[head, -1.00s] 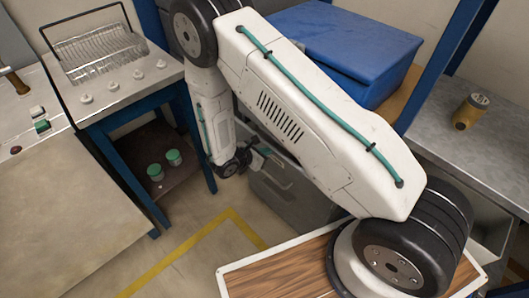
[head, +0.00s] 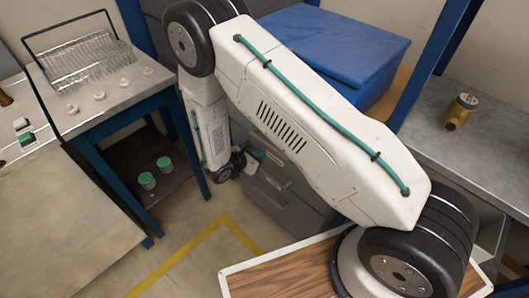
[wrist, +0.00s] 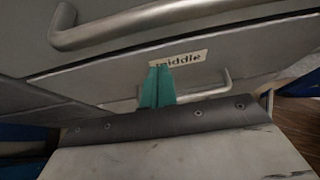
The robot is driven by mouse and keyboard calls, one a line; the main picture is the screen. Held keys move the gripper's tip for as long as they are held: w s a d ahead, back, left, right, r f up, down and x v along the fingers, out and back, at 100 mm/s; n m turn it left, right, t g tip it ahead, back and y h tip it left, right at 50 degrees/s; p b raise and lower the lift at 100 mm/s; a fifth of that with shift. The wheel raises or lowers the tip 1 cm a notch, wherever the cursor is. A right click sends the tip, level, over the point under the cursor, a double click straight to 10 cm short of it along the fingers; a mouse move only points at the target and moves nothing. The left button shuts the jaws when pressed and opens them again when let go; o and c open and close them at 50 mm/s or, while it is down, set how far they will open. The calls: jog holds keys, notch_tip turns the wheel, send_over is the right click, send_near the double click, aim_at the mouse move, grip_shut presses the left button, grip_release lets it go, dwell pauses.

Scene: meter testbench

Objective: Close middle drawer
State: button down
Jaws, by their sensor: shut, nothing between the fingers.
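The middle drawer shows in the wrist view as a grey front with a "middle" label (wrist: 180,58) and a bar handle (wrist: 226,86) below it. My gripper (wrist: 157,74) has its teal fingers together, in front of this drawer front beside the label, left of the handle's right end. The fingers hide part of the front and handle. Whether the fingertips touch the front cannot be told. In the head view the grey drawer cabinet (head: 285,208) stands partly behind my arm, and my gripper (head: 256,156) is near its front. How far the drawer stands out is unclear.
Another drawer handle (wrist: 150,22) crosses above in the wrist view. A blue box (head: 340,45) lies above the cabinet. A blue-legged bench with a wire rack (head: 85,62) stands left, with green-lidded jars (head: 147,180) below.

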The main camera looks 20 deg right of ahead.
jog(key=v, duration=1.1)
jog(key=shift+a+f, duration=0.2)
jog(key=shift+f, duration=0.1)
jog(key=shift+s, duration=0.15)
jog(key=s+d+r+m+g+y, duration=0.1)
jog(key=s+d+r+m+y, duration=0.2)
jog(key=r, duration=1)
jog(key=s+d+r+m+g+y, duration=0.1)
jog(key=s+d+r+m+y, duration=0.3)
jog(key=s+d+r+m, duration=0.3)
jog(key=s+d+r+m+g+y, duration=0.1)
jog(key=s+d+r+m+y, duration=0.2)
jog(key=s+r+m, duration=1)
jog(key=s+d+r, duration=0.2)
jog(key=s+r, duration=0.1)
jog(key=r, duration=0.3)
jog(key=shift+s+d+r+g+y, duration=0.3)
jog(key=shift+s+d+g+y, duration=0.05)
jog(key=shift+s+g+y, duration=0.05)
jog(key=shift+s, duration=0.1)
